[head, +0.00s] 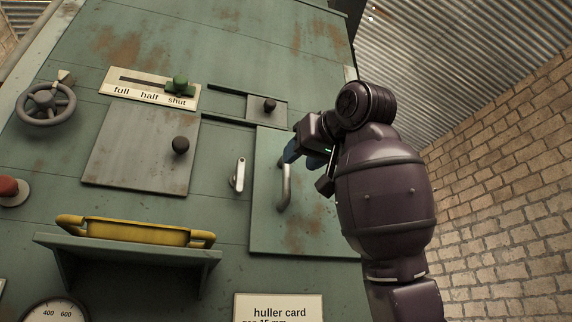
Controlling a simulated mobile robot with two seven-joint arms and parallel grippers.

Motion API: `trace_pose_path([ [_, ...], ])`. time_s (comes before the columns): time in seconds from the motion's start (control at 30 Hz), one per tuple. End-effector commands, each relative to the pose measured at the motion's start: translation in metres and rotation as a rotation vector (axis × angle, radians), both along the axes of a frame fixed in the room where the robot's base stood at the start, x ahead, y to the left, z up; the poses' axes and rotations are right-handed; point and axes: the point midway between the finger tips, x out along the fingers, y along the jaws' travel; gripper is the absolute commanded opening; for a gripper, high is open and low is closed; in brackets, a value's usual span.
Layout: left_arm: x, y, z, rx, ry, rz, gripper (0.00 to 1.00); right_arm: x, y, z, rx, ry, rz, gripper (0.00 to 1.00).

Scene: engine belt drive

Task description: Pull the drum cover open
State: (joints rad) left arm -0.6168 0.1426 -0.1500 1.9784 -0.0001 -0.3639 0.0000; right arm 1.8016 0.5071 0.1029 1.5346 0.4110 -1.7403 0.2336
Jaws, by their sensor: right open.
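The drum cover appears to be the green, rust-stained panel (310,228) at the right of the machine front, and it looks closed. Its grey vertical bar handle (286,187) stands near the panel's left side. My right gripper (303,158) is open, with blue fingertips, at the upper end of the handle. I cannot tell whether the fingers touch the handle or are in front of it. My right arm hides the panel's right part. A light metal latch lever (239,175) sits just left of the panel. My left gripper is out of view.
A grey plate with a black knob (181,145) is left of centre. Above are a green slider knob (179,85) and a small knobbed slide (268,106). A yellow tray (135,231) rests on a shelf. A handwheel (45,104) and red button (10,188) are far left.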

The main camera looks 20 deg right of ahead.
Motion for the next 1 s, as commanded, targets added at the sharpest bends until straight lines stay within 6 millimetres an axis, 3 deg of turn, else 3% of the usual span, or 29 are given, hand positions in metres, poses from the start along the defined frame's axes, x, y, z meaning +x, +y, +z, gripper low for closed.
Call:
trace_pose_path([
  [0.1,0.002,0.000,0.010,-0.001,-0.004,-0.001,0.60,0.021,0.005,0.001,0.000,0.004,0.001,0.44],
  [0.33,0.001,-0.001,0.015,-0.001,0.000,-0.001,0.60,0.049,0.011,0.001,0.000,0.001,0.000,0.44],
  [0.8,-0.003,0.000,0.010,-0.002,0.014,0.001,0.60,0.059,0.014,0.000,0.000,0.000,0.000,0.44],
  [1.0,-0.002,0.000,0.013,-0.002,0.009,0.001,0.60,0.059,0.014,0.000,0.000,0.000,0.000,0.13],
])
